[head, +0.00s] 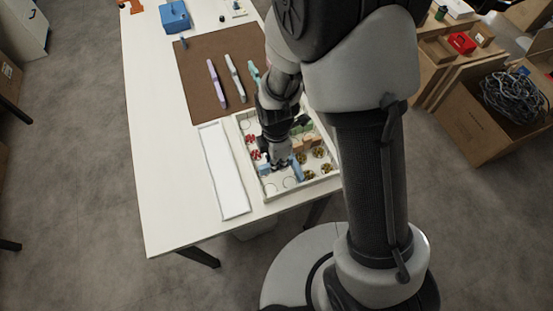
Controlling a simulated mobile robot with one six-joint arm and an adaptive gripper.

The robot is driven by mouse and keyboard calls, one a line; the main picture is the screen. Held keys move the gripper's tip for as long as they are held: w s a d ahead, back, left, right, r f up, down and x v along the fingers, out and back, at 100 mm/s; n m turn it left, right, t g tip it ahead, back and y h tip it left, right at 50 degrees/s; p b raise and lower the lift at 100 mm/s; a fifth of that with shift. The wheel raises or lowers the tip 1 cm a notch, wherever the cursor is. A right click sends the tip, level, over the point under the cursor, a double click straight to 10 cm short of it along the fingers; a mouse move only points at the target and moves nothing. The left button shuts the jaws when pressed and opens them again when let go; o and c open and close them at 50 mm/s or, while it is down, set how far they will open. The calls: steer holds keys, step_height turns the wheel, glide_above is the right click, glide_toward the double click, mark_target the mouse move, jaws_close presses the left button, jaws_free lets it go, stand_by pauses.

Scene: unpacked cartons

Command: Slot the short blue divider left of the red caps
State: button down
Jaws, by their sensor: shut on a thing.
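My gripper (281,162) is inside the outline of the white tray (270,195), pointing down, seen from above and partly hidden by my own arm. It is shut on the blue divider (297,168), which stands out to the right of the fingers. The red caps (253,151) lie at the tray's left side, left of my gripper. I cannot tell whether the divider touches the tray floor. More blue (264,170) shows at the tray's left, too small to make out.
Gold round pieces (318,153) and orange ones lie in the tray's right part. A white lid-like panel (222,170) lies left of the tray. A brown mat (205,60) holds a purple bar (216,83) and a white bar (235,78). The table's left front is clear.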

steer(key=shift+f, duration=0.15)
steer(key=shift+f+b, duration=2.45)
steer(key=shift+f, duration=0.55)
steer(key=c, duration=1.5)
jaws_free()
steer(key=shift+c, duration=0.2)
steer(key=shift+r, duration=0.1)
step_height(320, 180, up, 12)
